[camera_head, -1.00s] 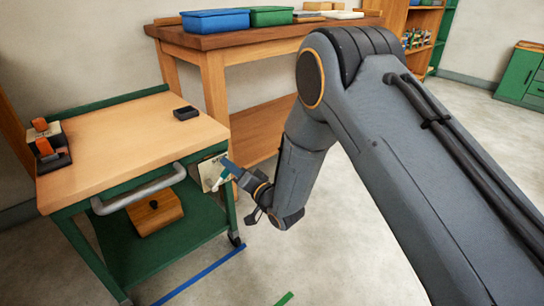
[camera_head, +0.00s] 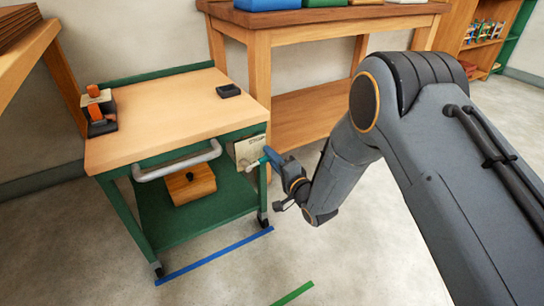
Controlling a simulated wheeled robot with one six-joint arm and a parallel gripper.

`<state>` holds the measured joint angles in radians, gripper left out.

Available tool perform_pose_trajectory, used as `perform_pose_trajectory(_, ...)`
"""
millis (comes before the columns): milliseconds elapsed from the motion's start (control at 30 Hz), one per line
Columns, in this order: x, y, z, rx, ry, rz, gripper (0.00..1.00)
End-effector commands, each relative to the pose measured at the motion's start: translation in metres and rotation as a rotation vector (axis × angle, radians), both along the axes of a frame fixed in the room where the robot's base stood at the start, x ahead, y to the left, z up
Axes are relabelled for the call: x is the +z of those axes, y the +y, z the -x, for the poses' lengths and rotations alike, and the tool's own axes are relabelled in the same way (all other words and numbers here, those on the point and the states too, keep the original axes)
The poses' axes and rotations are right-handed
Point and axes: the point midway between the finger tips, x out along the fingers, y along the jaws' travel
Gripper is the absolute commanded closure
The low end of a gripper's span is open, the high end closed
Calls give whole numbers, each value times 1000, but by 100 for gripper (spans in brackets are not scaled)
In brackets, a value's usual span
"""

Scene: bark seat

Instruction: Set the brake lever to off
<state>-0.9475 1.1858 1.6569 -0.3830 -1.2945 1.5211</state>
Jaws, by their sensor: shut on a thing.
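The brake lever (camera_head: 258,162) is a small pale, greenish-tipped handle on a cream plate (camera_head: 247,148) at the right front corner of the green cart. My gripper (camera_head: 270,157) is beside the plate, shut on the lever, with a blue finger showing. The finger hides part of the lever. The markings on the plate are too small to read.
The cart has a wooden top (camera_head: 160,105), a grey push handle (camera_head: 178,160) and a wooden box (camera_head: 190,184) on its lower shelf. A workbench (camera_head: 320,22) stands behind. Blue tape (camera_head: 215,256) and green tape (camera_head: 293,293) mark the open floor.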

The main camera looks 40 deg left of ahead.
Motion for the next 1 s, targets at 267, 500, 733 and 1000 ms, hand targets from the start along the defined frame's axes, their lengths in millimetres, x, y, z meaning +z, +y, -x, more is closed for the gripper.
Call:
perform_pose_trajectory(267, -3, 0, 5, 9, 4, 6, 100)
perform_pose_trajectory(500, -2, -3, -1, 0, 2, 5, 65)
perform_pose_trajectory(733, -1, -7, -2, -4, 2, 4, 65)
perform_pose_trajectory(1000, -1, -45, 7, -6, 4, 6, 65)
